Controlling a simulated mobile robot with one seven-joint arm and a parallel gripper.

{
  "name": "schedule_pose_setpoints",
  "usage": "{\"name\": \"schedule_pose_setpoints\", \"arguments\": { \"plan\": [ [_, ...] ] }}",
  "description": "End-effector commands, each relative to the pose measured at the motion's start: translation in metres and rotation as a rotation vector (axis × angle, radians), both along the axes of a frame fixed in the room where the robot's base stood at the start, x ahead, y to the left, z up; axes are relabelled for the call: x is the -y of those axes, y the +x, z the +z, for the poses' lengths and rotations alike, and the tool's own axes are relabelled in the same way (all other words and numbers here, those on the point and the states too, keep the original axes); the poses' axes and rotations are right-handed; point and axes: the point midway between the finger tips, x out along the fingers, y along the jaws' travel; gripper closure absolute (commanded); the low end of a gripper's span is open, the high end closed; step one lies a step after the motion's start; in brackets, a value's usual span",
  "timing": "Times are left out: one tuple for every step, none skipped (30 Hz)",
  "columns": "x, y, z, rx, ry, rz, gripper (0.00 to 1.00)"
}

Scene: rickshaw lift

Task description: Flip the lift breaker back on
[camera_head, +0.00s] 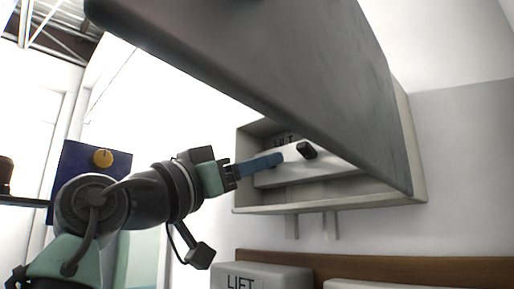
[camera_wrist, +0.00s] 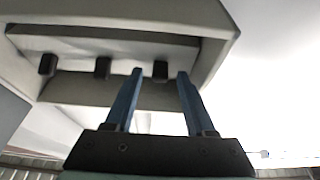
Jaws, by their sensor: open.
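The grey breaker box (camera_head: 420,180) hangs on the wall in the head view, its lid (camera_head: 270,60) swung out and hiding much of the inside. In the wrist view the box holds three black switches, the left (camera_wrist: 47,65), middle (camera_wrist: 102,67) and right (camera_wrist: 161,70). My open gripper (camera_wrist: 160,73) has its fingertips either side of the right one; contact is unclear. No labels are readable there.
The lid's lower edge hangs close above my gripper. Below the box are two short grey conduits (camera_head: 331,226), a brown wall rail (camera_head: 400,268) and a grey case marked "LIFT" (camera_head: 262,277). A blue panel with an orange knob (camera_head: 103,158) stands behind my arm at left.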

Motion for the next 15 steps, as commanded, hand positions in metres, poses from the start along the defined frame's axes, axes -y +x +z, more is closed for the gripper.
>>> {"name": "schedule_pose_setpoints", "arguments": {
  "plan": [
    [0.0018,0.0021,0.0018,-0.001,0.0,0.0,0.45],
    [0.0024,0.0027,0.0017,-0.001,0.0,0.0,0.45],
    [0.0029,0.0033,0.0017,-0.001,-0.001,0.001,0.45],
    [0.0032,0.0036,0.0015,-0.001,-0.001,0.001,0.45],
    [0.0033,0.0037,0.0014,-0.001,-0.001,0.001,0.45],
    [0.0033,0.0038,0.0012,-0.001,-0.001,0.001,0.45],
    [0.0033,0.0037,0.0011,-0.001,-0.001,0.001,0.45],
    [0.0034,0.0037,0.001,-0.001,-0.001,0.001,0.45],
    [0.0033,0.0036,0.0009,-0.001,-0.001,0.001,0.45],
    [0.0033,0.0036,0.0009,-0.001,-0.001,0.001,0.45],
    [0.0033,0.0035,0.0009,-0.001,-0.001,0.001,0.45],
    [0.0032,0.0035,0.001,-0.001,-0.001,0.0,0.52],
    [0.0032,0.0035,0.001,-0.001,-0.001,0.0,0.58],
    [0.0031,0.0034,0.0011,-0.001,-0.001,0.0,0.63],
    [0.0032,0.0034,0.0011,-0.001,-0.001,0.0,0.7]
  ]
}}
